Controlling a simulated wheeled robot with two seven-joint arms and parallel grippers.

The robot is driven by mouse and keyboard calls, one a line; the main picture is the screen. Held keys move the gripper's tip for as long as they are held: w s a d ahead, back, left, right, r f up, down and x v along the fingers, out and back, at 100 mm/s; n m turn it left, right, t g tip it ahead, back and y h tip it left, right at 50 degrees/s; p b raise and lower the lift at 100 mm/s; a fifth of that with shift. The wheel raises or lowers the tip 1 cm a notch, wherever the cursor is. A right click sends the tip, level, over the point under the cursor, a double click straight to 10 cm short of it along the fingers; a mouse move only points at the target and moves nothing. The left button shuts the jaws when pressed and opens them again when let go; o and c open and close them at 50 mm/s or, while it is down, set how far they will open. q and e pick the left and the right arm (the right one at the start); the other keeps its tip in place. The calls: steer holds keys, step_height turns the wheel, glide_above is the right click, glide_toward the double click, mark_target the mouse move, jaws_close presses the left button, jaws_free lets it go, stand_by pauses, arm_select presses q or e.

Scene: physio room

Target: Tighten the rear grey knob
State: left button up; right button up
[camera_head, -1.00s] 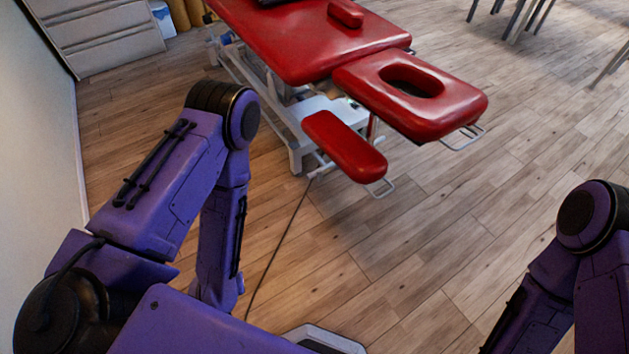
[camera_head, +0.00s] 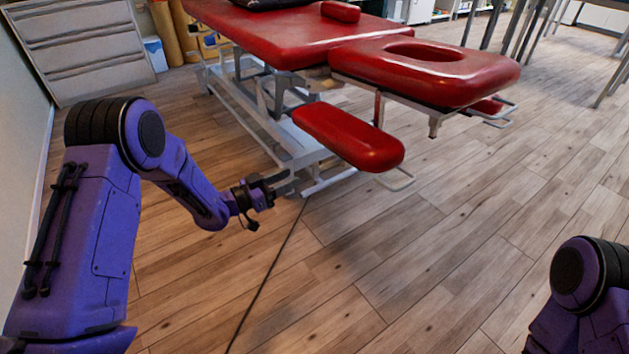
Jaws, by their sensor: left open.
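The red treatment table (camera_head: 285,42) stands ahead on a pale metal frame. Its headrest (camera_head: 425,72) has an oval hole, and a red armrest pad (camera_head: 347,137) hangs lower at the near side. I cannot make out a grey knob; it is hidden or too small to tell. My left gripper (camera_head: 280,184) is open and empty, held out near the foot of the table frame, left of the armrest pad. I cannot tell whether it touches the frame. My right gripper is out of view; only part of my right arm shows at the lower right.
A grey drawer cabinet (camera_head: 82,45) stands at the back left, with a blue-and-white bin (camera_head: 155,54) beside it. A dark cable (camera_head: 268,275) runs along the wooden floor. Metal furniture legs stand at the upper right.

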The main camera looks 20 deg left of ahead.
mark_target(312, 168)
arm_select(q)
steer(key=b+x, duration=0.2)
steer(key=x, duration=0.7)
steer(key=shift+d, duration=0.15)
jaws_close()
